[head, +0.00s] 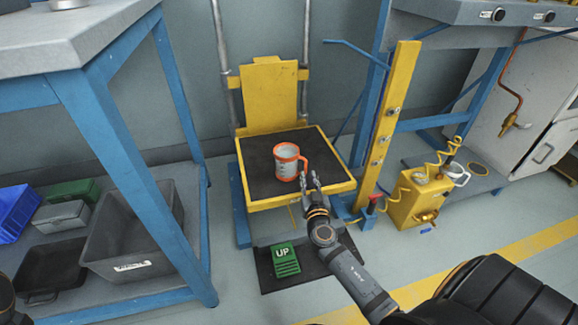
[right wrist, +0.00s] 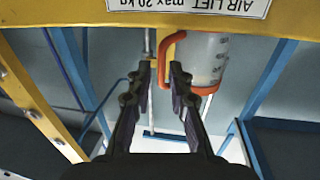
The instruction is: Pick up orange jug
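The orange jug (head: 287,162) has a clear, marked body with an orange rim, base and handle. It stands upright on the dark top of the yellow lift platform (head: 258,184), its handle towards the right. My right gripper (head: 310,178) is at the platform's front edge, just beside the handle. In the right wrist view the jug (right wrist: 207,58) appears upside down. Its orange handle lies between the two parted fingertips of my right gripper (right wrist: 165,70), with a gap visible around it. Contact cannot be told.
A yellow post (head: 385,130) stands right of the lift, near a yellow box (head: 420,197) with a coiled hose. A green UP pedal (head: 285,260) lies on the floor mat. A blue-legged bench (head: 130,150) with bins (head: 135,255) fills the left.

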